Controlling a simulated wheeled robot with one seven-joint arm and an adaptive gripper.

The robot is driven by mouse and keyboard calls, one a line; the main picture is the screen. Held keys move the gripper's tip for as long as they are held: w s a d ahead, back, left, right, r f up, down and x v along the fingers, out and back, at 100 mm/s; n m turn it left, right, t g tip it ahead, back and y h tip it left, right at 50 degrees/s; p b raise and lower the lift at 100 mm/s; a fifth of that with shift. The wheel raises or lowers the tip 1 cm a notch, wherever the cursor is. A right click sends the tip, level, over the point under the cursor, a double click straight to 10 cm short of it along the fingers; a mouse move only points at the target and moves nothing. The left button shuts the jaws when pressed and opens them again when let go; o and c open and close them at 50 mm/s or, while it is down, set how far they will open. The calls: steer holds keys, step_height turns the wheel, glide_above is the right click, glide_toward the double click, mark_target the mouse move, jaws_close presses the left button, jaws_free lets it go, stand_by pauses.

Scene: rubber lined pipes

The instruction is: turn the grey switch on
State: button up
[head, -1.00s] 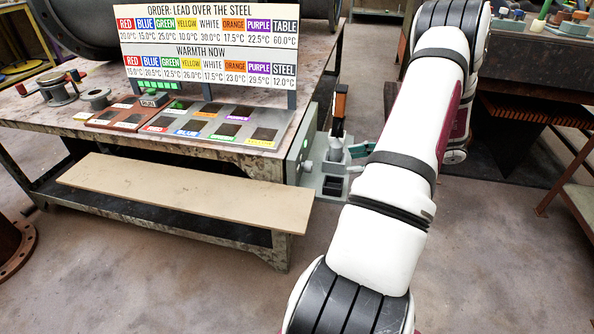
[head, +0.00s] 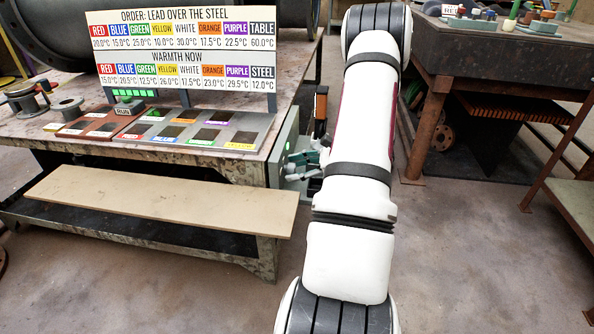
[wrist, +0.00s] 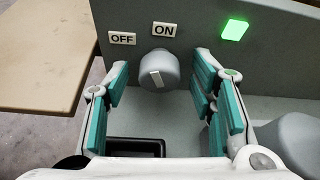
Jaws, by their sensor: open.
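The grey switch (wrist: 157,70) is a round knob with a white mark, on a grey panel in the wrist view. Its mark is close to upright, its top leaning slightly left. The OFF label (wrist: 122,38) is above left and the ON label (wrist: 164,30) above it. My gripper (wrist: 162,88) is open, with its teal-padded fingers to the left and right of the knob; I cannot tell whether they touch it. In the head view my gripper (head: 303,163) is at the panel beside the table's right end, and the knob cannot be made out.
A green lamp (wrist: 235,29) glows on the panel, right of the switch. A dark rectangular recess (wrist: 135,147) lies below. The worktable (head: 225,160) carries a sign board (head: 185,48) and coloured-label plates. Floor in front is clear.

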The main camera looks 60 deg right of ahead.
steer(key=c, duration=1.2)
steer(key=shift+o, duration=0.3)
steer(key=shift+r+p, duration=0.1)
steer(key=shift+p, duration=0.35)
steer(key=shift+m+y+p, duration=0.4)
steer(key=shift+m+p, duration=0.2)
steer(key=shift+p, duration=0.45)
steer(key=m+g+y+p, duration=0.1)
steer(key=p, duration=0.2)
steer(key=shift+d+m, duration=0.15)
steer(key=shift+m, duration=0.25)
steer(key=o, duration=1.1)
steer(key=shift+o, duration=0.2)
